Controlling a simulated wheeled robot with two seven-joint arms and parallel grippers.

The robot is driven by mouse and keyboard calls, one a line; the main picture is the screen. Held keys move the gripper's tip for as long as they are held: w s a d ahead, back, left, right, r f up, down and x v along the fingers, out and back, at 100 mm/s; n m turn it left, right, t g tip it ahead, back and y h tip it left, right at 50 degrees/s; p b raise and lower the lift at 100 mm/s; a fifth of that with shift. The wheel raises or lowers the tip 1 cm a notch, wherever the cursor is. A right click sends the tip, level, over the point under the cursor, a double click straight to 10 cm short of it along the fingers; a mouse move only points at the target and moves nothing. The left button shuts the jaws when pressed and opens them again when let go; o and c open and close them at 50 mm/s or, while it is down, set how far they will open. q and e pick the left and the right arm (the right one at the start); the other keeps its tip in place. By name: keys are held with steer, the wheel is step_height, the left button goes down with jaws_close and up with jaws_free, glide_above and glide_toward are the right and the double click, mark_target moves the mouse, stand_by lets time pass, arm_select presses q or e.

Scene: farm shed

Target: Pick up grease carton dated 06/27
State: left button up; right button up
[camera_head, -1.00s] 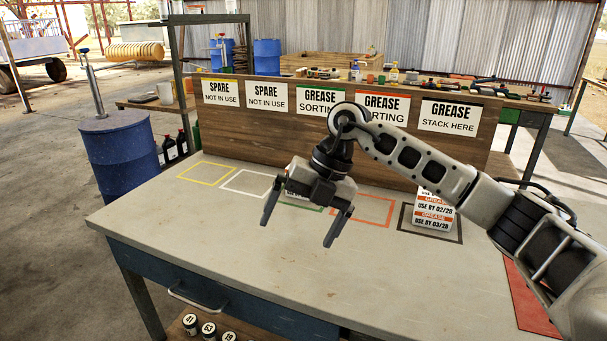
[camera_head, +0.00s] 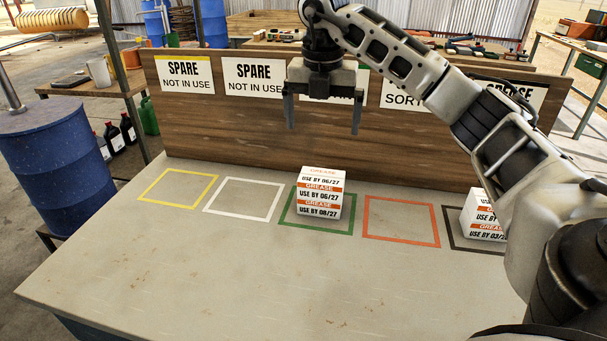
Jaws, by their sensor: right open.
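A stack of white grease cartons with orange bands (camera_head: 320,194) stands in the green outline (camera_head: 285,218) in the camera_head view. Its labels appear to read 06/27 on the top and middle cartons and 08/27 on the bottom one. My right gripper (camera_head: 323,130) is open and empty, with its fingers pointing down. It shows above the stack in the picture, in front of the sorting sign, and is clear of the cartons. My left gripper is not in view.
A second grease stack (camera_head: 481,214) stands in the black outline at right, partly hidden by my right arm. The yellow (camera_head: 148,202), white (camera_head: 212,209) and red (camera_head: 370,236) outlines are empty. A wooden board (camera_head: 210,130) with signs rises behind. The table front is clear.

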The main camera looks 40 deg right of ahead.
glide_above(322, 176)
steer(key=f, duration=0.8)
steer(key=shift+s+f, duration=0.1)
steer(key=shift+s, duration=0.3)
steer(key=shift+w+f+p, duration=0.2)
steer(key=shift+f, duration=1.35)
steer(key=shift+w+f+p, duration=0.15)
steer(key=shift+f+p, duration=0.05)
steer(key=shift+f, duration=1.35)
steer(key=c, duration=0.9)
